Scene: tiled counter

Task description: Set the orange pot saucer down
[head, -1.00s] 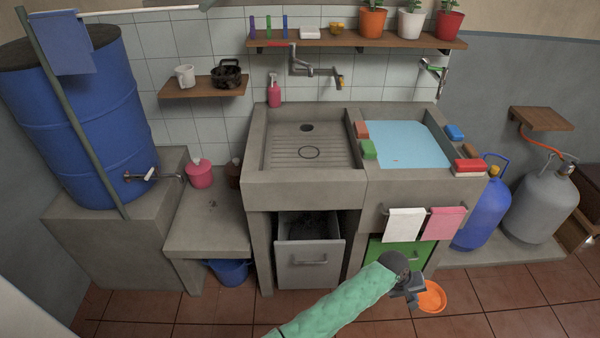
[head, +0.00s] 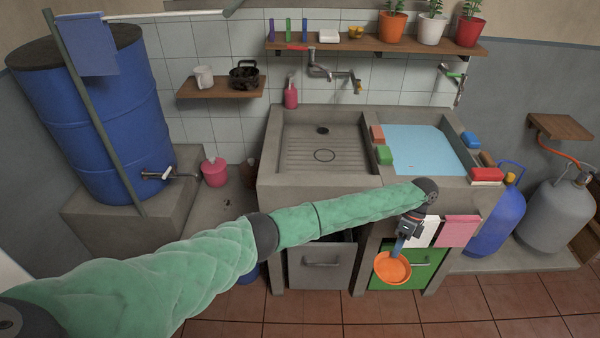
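The orange pot saucer (head: 393,269) hangs in the air in front of the green drawer under the sink. My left gripper (head: 399,246) points down just above it, with its fingers at the saucer's rear rim. The fingers appear shut on that rim, and the saucer tilts so its inside faces me. My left arm, in a green sleeve, stretches across from the lower left. My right gripper is not in view.
The concrete sink (head: 318,160) has an empty ribbed basin at left and a water-filled basin (head: 424,148) at right. White and pink towels (head: 458,231) hang beside my gripper. An orange pot (head: 392,26) stands on the upper shelf. Open tiled floor (head: 480,305) lies in front.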

